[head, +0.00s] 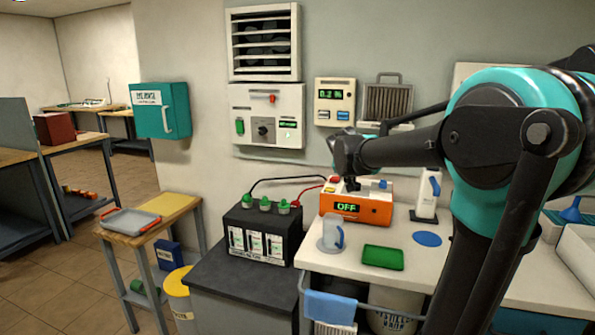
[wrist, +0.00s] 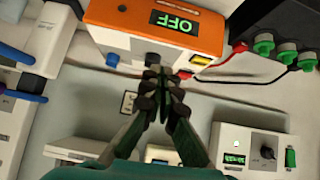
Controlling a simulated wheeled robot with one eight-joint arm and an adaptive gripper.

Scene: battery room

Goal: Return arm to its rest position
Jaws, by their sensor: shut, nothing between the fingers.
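My arm (head: 410,148) reaches in from the right in the head view, bent, with its end in front of the wall above the bench. My gripper (wrist: 163,75) is shut and empty in the wrist view, its fingertips together. In that view they overlap the lower edge of the orange charger (wrist: 165,28); I cannot tell whether they touch it. The charger also shows in the head view (head: 345,208), on the white bench, with its display reading OFF. In the head view the gripper is small and dark, just above and behind the charger.
A black battery (head: 262,236) with green caps stands left of the charger, with red and black cables. A jug (head: 333,234), green tray (head: 383,257) and white bottle (head: 427,195) are on the bench (head: 340,262). Wall panels (head: 266,115) and a meter (head: 334,101) are behind.

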